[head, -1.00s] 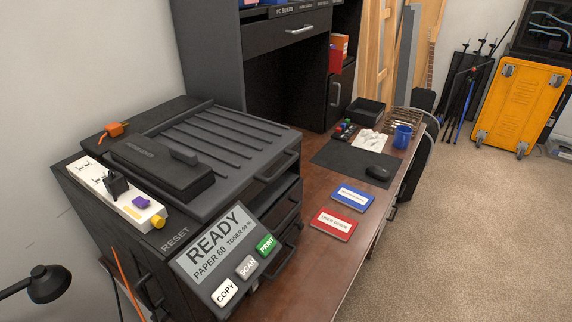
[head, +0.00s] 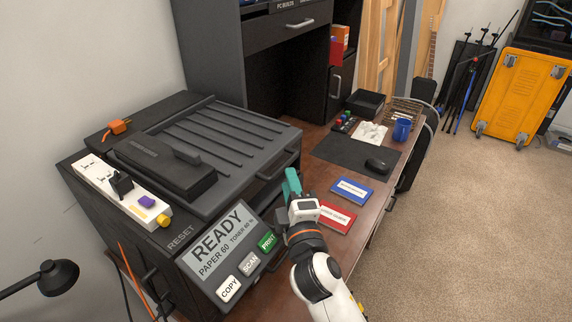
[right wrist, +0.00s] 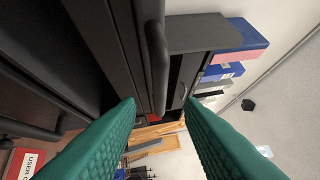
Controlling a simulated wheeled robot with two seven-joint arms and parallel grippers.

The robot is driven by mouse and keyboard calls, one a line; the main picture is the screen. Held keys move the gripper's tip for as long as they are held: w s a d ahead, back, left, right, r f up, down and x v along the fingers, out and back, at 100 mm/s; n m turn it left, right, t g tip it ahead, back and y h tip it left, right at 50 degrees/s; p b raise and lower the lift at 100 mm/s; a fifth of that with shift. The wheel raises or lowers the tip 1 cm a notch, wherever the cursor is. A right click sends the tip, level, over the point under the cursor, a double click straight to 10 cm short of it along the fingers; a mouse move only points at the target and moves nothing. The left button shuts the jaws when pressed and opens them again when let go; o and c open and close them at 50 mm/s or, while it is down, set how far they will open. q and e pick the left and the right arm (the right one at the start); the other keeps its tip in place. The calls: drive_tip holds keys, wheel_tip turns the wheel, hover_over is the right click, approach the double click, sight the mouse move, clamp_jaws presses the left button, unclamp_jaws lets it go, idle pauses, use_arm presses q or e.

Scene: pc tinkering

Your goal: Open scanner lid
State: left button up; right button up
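The scanner lid (head: 222,135) is the dark ribbed top of the black printer on the left of the head view. It lies flat and closed, with a bar handle (head: 280,166) along its right front edge. My right gripper (head: 292,182) has teal fingers and is just in front of the printer, near that handle. In the right wrist view my right gripper (right wrist: 159,104) is open and empty. A dark bar handle (right wrist: 157,65) shows ahead, between the line of its fingers; contact is not visible. My left gripper is not in view.
A white power strip (head: 118,190) and an orange plug (head: 118,126) lie on the printer. The control panel (head: 225,250) is at its front. A red booklet (head: 337,219) and a blue booklet (head: 352,191) lie on the desk, right of my gripper.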

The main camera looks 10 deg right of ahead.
drive_tip(key=w, duration=0.4)
drive_tip(key=shift+w+r+p, duration=0.3)
drive_tip(key=shift+p, duration=0.05)
clamp_jaws()
